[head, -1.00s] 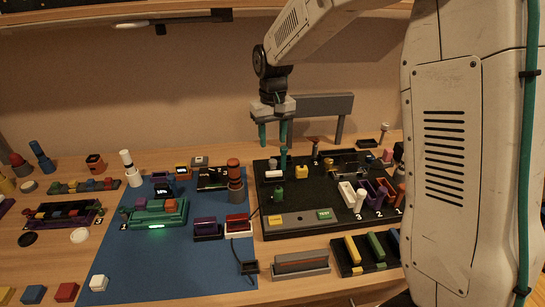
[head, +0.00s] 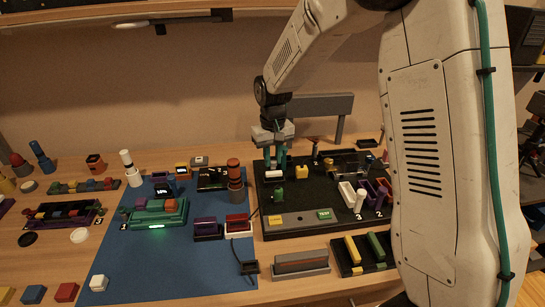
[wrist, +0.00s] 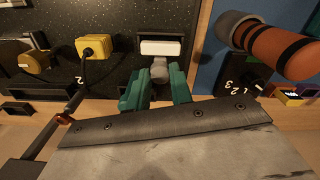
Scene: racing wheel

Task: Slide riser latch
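A white block (wrist: 161,47) with a grey rounded knob (wrist: 158,70) beside it is on the black panel (head: 335,225); I take this to be the riser latch, though no label shows it. My gripper (head: 274,160) is down at the panel's back left corner, pointing downward. In the wrist view its teal fingers (wrist: 157,84) are on either side of the grey knob and look closed on it. The fingers partly hide the knob. The white block lies just beyond the fingertips, outside the grip.
A yellow block with a cable (wrist: 92,47) is on the panel close by. An upright orange and grey cylinder (head: 235,180) stands to the left of the panel. A grey raised bar (head: 318,105) stands behind my gripper. The blue mat (head: 200,265) has free room at its front.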

